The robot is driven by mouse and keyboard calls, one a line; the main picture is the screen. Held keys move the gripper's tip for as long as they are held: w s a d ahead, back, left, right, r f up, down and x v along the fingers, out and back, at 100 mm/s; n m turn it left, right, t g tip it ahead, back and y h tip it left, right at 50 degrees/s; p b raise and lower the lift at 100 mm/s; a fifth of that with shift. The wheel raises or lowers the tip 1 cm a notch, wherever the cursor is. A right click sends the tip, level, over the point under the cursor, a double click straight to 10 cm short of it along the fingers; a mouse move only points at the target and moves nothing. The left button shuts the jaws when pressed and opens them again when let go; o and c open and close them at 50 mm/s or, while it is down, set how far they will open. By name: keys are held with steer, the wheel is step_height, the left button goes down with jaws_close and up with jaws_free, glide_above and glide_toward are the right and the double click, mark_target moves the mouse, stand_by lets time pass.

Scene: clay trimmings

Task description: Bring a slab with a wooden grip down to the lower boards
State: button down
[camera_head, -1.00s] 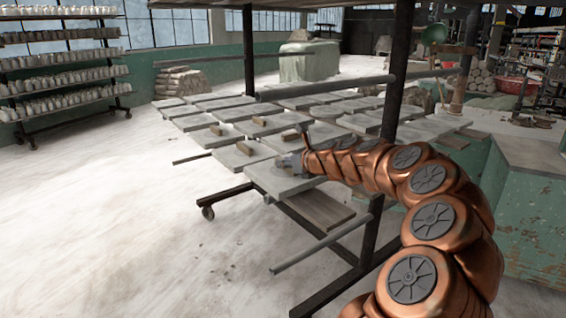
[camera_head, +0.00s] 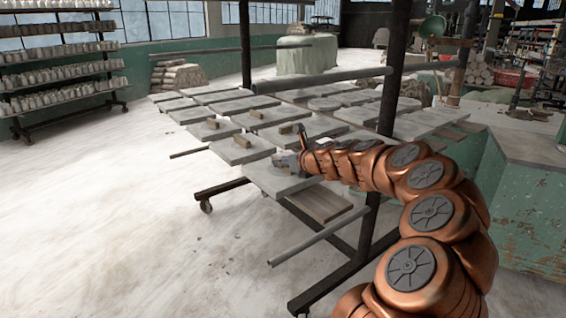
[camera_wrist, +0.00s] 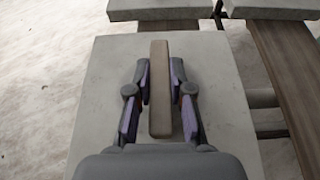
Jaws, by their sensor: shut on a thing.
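My gripper (camera_wrist: 160,90) is shut on the wooden grip (camera_wrist: 160,65) of a pale grey slab (camera_wrist: 95,115). In the wrist view its two fingers stand on either side of the grip, which runs lengthwise over the slab. In the head view the slab (camera_head: 268,181) is at the near end of the rack, with my gripper (camera_head: 289,161) above it, partly hiding the grip. Bare brown boards (camera_head: 322,204) show beside and below the slab; they also show in the wrist view (camera_wrist: 285,70). I cannot tell whether the slab touches them.
Other slabs with wooden grips lie just beyond, such as one (camera_head: 233,156) to the left. Several plain slabs fill the rack behind. Dark rack posts (camera_head: 394,70) and a horizontal rail (camera_head: 320,79) stand close to my arm. The floor (camera_head: 110,220) at left is clear.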

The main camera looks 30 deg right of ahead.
steer(key=shift+f, duration=0.25)
stand_by(0.5)
steer(key=c, duration=1)
jaws_free()
steer(key=shift+o, duration=0.2)
steer(key=shift+f, duration=0.1)
steer(key=v, duration=1.2)
